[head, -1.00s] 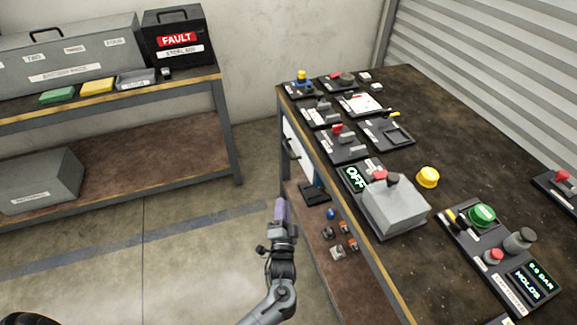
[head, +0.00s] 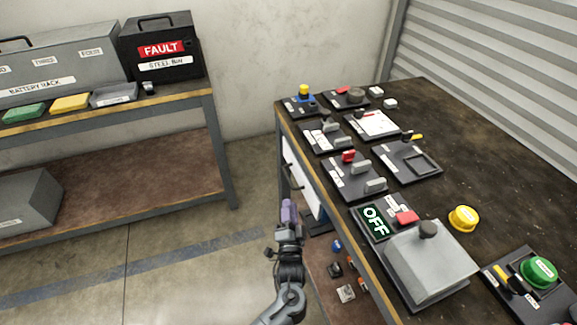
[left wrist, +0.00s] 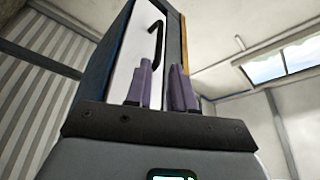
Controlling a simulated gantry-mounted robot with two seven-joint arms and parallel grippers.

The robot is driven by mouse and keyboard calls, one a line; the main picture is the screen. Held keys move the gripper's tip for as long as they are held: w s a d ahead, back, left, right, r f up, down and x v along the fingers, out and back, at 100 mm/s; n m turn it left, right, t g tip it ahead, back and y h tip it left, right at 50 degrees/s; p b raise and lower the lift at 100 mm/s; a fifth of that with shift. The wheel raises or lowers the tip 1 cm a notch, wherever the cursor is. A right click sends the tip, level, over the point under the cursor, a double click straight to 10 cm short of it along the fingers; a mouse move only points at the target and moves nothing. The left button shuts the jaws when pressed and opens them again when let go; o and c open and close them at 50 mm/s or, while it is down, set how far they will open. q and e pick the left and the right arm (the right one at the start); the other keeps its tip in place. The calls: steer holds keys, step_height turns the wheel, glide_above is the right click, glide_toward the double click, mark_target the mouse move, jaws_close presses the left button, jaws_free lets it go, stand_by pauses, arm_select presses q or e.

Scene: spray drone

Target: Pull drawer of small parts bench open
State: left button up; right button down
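The drawer (head: 305,190) has a white front in the side of the small parts bench (head: 508,175). It looks closed. Its black bar handle (head: 290,176) also shows in the left wrist view (left wrist: 158,42), ahead of the fingertips. My left gripper (head: 287,207) is beside the bench, in front of and below the handle in the head view. In the left wrist view its two purple fingers (left wrist: 162,80) stand apart with nothing between them. The handle appears beyond them, not gripped. My right gripper is not in view.
The bench top holds several dark trays, a grey box beside the OFF display (head: 374,222) and a yellow button (head: 463,218). Small parts lie on the lower shelf (head: 330,256). Another bench (head: 105,112) stands at left. Floor between the benches is clear.

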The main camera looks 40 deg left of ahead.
mark_target(289, 178)
arm_select(q)
steer(key=b+x, duration=0.4)
steer(key=x, duration=0.5)
steer(key=shift+w+a+f, duration=0.1)
steer(key=shift+w+a, duration=0.1)
steer(key=shift+w, duration=0.1)
steer(key=shift+w+a+r+b, duration=0.2)
steer(key=shift+w+a+b, duration=0.2)
steer(key=shift+w+b, duration=0.15)
steer(key=shift+c, duration=0.5)
jaws_close()
